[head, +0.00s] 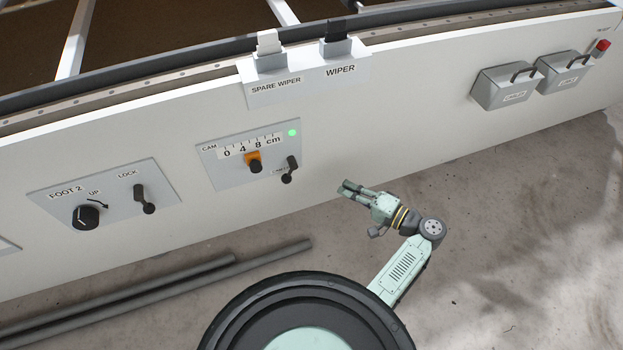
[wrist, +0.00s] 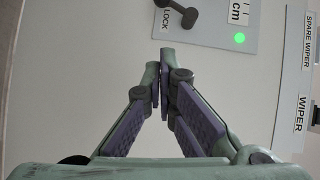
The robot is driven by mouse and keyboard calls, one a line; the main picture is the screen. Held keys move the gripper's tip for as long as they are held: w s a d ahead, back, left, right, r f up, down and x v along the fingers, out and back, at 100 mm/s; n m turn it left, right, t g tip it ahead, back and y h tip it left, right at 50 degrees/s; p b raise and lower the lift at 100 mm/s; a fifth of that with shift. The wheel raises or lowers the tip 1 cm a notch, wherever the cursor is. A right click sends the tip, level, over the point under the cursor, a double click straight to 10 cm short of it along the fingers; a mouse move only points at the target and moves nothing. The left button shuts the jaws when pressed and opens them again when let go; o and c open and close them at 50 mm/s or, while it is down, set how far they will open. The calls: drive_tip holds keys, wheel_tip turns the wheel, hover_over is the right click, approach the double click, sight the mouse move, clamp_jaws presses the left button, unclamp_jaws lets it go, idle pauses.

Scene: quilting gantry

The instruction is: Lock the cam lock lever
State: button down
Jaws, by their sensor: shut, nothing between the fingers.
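The cam panel (head: 221,174) is on the white wall, with a scale marked 0 4 8 cm, an orange slider (head: 253,158) with a black knob near the 8, and a lit green lamp (head: 292,133). The black cam lock lever (head: 290,170) is at its lower right, tilted in the head view. In the wrist view the lever (wrist: 178,14) is at the top, beside the LOCK label. My gripper (head: 344,188) is shut and empty, to the right of the lever and slightly lower, apart from it. In the wrist view the fingertips (wrist: 159,62) are below the lever.
The foot 2 panel (head: 53,199) with a knob and its own lock lever (head: 145,199) is to the left. The wiper holder (head: 304,84) sits above right. Two grey boxes (head: 492,95) and a red button (head: 602,45) are far right. Pipes (head: 210,270) lie on the floor.

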drive_tip(key=s+a+p+x, duration=0.1)
drive_tip(key=s+p+x, duration=0.1)
drive_tip(key=x, duration=1)
drive_tip(key=shift+a+f+p, duration=0.25)
drive_tip(key=shift+a+p, duration=0.2)
drive_tip(key=shift+a, duration=0.2)
drive_tip(key=shift+w, duration=0.1)
drive_tip(key=shift+s+a+f+m+y+b, duration=0.2)
drive_tip(key=shift+a+m+b, duration=0.1)
drive_tip(key=shift+a+b, duration=0.2)
drive_tip(key=shift+s+a+f+m+y+b, duration=0.15)
drive_tip(key=shift+a+m+b, duration=0.15)
drive_tip(key=shift+a+b, duration=0.25)
drive_tip(key=shift+d+r, duration=0.1)
